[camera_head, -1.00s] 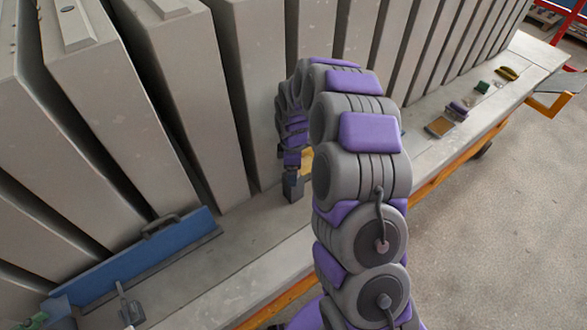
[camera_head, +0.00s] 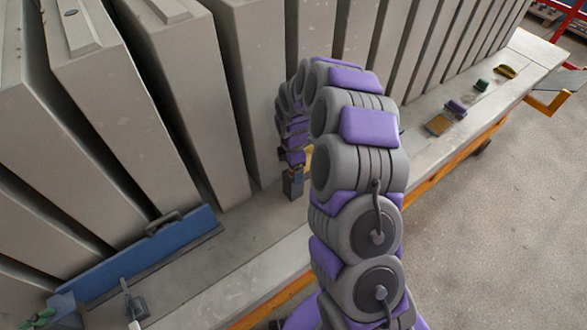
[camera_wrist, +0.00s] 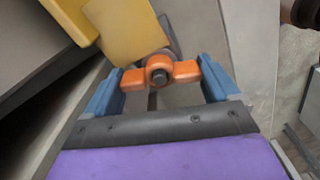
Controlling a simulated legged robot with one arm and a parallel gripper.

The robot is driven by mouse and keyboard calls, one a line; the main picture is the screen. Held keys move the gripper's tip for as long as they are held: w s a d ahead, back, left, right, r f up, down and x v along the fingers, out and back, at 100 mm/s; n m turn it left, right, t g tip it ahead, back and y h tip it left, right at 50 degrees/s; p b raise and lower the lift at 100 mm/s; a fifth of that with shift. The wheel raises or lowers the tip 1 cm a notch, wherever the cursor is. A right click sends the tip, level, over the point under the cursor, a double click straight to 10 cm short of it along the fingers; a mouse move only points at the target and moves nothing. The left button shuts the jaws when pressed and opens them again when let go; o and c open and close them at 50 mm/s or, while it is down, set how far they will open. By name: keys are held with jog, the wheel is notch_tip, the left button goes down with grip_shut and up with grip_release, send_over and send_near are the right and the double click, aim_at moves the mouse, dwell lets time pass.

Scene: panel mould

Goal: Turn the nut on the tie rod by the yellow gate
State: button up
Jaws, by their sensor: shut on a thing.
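In the wrist view an orange wing nut (camera_wrist: 160,71) sits on the dark end of a tie rod (camera_wrist: 158,77). The yellow gate (camera_wrist: 125,30) is just beyond it, to the upper left. My gripper (camera_wrist: 160,78) has one blue finger on each side of the nut, against its wings, and is shut on it. In the head view my gripper (camera_head: 293,183) is low beside the grey panels, above the bench ledge. The nut and most of the gate are hidden there by my arm.
Tall grey panels (camera_head: 170,100) stand in a row behind the ledge. Several small items, including a sponge-like block (camera_head: 438,125), lie along the ledge at the right. The floor at the right is open.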

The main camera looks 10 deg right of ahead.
jog(key=shift+n+p, duration=0.4)
jog(key=shift+n, duration=1)
jog(key=shift+s, duration=0.1)
jog(key=n+p, duration=0.1)
jog(key=n, duration=0.2)
jog(key=shift+f, duration=0.1)
jog(key=o, duration=0.8)
notch_tip(320, 180, up, 17)
jog(key=shift+r+p, duration=0.15)
jog(key=shift+p, duration=0.35)
